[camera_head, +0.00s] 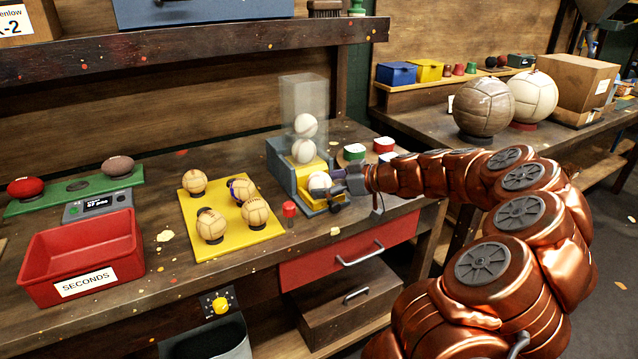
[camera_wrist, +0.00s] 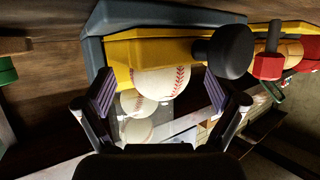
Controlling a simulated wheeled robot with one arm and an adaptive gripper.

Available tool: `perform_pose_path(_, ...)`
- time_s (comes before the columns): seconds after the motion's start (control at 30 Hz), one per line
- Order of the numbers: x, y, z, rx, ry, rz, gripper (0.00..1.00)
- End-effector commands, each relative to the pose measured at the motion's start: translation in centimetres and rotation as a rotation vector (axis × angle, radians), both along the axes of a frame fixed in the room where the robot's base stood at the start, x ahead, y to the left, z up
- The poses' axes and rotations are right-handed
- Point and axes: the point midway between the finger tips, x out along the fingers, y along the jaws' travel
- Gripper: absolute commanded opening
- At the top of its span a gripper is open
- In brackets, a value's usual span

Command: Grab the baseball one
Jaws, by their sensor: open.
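A white baseball with red stitching (camera_head: 319,181) sits at the bottom yellow outlet of a grey-blue dispenser (camera_head: 285,170). In the wrist view the baseball (camera_wrist: 162,80) lies between my finger pads, partly covered by the yellow outlet. Two more white balls, an upper one (camera_head: 305,125) and a lower one (camera_head: 303,151), are stacked above it in the clear tube. My gripper (camera_head: 335,189) is open at the outlet, and in the wrist view (camera_wrist: 160,92) a gap shows between each pad and the ball. In the head view my gripper hides part of the outlet.
A black round knob (camera_wrist: 226,52) stands close beside the outlet. A yellow tray (camera_head: 227,248) with several tan stitched balls and a small red-capped object (camera_head: 289,210) are left of the dispenser. A red bin marked SECONDS (camera_head: 82,262) is far left.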

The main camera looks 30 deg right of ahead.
Motion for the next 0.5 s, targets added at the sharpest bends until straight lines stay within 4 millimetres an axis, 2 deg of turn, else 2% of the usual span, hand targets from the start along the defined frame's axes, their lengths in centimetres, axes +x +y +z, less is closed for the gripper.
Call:
perform_pose_path(0.17, 0.01, -0.01, 0.01, 0.0, 0.0, 0.0, 0.94)
perform_pose_path(0.5, -0.01, -0.01, 0.02, 0.0, 0.0, 0.0, 0.6)
